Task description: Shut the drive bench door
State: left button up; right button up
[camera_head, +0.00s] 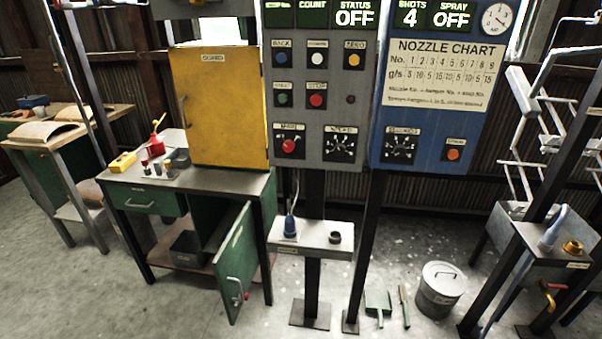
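The green bench door (236,262) stands open, swung out toward me from the right side of the green drive bench (215,182). It has a pale handle and a small red piece low on its face. The opening behind it shows a dark interior and a dark box (187,246) on the lower shelf. The bench's drawer (141,202), with a curved handle, looks closed. Neither of my grippers is in view.
A yellow cabinet (219,105) stands on the bench. A post-mounted shelf (310,240) with a blue-topped item is just right of the door. A dustpan (378,304), brush (404,307) and lidded bin (438,290) are on the floor. Floor left of the door is clear.

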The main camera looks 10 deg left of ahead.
aim_at(235, 265)
jog(key=k, duration=1.1)
jog(key=z, duration=0.6)
jog(key=i, duration=1.3)
jog(key=u, duration=0.6)
